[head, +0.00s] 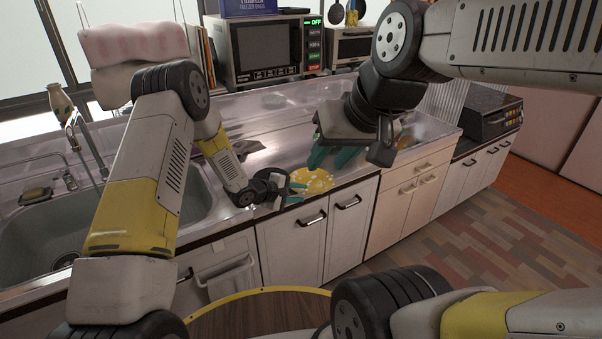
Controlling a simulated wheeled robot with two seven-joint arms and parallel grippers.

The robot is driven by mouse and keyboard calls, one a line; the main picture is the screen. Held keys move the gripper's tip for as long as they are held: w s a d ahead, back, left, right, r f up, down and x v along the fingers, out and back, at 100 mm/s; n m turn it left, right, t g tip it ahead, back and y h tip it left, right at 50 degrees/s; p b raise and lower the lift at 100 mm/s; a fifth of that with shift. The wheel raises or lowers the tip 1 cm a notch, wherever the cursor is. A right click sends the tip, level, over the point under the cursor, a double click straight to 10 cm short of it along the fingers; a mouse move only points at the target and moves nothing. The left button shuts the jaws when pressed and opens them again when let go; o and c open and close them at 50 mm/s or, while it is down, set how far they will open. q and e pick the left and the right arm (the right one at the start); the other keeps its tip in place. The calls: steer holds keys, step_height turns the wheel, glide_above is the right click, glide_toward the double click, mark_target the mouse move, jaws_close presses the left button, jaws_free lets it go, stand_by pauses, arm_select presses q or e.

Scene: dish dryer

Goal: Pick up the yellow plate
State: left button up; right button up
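The yellow plate (313,179), with a pale pattern, lies near the front edge of the metal counter (285,150). My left gripper (297,193) is at the plate's left front rim, its teal fingertips apart. I cannot tell whether they touch the rim. My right gripper (332,158) is above and behind the plate, nearer the back of the counter in the picture. Its teal fingers are spread, with nothing seen between them.
A sink (95,225) with a faucet (88,145) is at the left. A microwave (265,50) stands at the back. A dark oven-like appliance (480,112) is at the right. Cabinet doors (320,235) drop below the counter edge.

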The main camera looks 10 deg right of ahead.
arm_select(q)
steer(key=shift+w+d+f, duration=0.2)
steer(key=shift+d+f, duration=0.05)
steer(key=shift+d, duration=0.05)
steer(key=shift+c, duration=0.2)
jaws_close()
stand_by(1.1)
